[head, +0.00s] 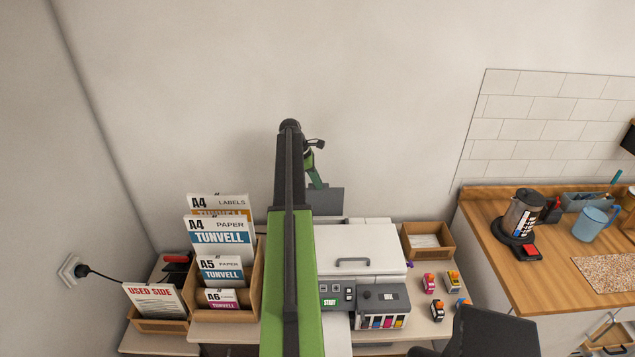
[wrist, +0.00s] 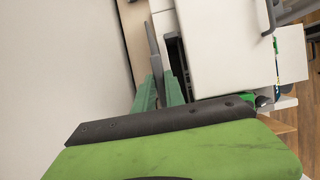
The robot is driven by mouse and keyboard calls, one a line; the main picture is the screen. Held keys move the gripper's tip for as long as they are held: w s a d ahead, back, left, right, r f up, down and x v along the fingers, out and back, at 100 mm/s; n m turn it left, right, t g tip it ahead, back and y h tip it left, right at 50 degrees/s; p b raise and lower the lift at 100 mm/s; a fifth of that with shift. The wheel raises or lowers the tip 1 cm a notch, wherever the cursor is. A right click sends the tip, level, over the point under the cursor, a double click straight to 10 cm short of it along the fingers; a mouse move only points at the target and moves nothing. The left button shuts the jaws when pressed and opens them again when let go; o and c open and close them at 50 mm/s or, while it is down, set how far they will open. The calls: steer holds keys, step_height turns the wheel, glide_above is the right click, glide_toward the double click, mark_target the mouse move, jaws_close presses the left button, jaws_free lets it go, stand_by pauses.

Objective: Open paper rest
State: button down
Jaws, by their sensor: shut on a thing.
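The paper rest (head: 329,201) is a dark grey flat panel standing up at the back of the white printer (head: 357,246). My gripper (head: 317,185) has green fingers and is at the panel's top edge, shut on it. My arm hides the left part of the panel and of the printer in the head view. In the wrist view the green fingers (wrist: 160,88) close around the thin grey edge of the paper rest (wrist: 153,40), beside a dark slot in the printer (wrist: 220,45). The exact contact is small and partly hidden.
The wall is close behind the printer. Paper boxes (head: 221,250) stand left of it. A wooden tray (head: 428,241) and several toy cars (head: 437,309) are to its right. A chair (head: 490,335) is in front right. The wooden counter (head: 540,270) holds a coffee maker (head: 522,215).

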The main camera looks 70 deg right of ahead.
steer(key=c, duration=1.4)
jaws_free()
steer(key=p+v, duration=1.1)
steer(key=v, duration=0.1)
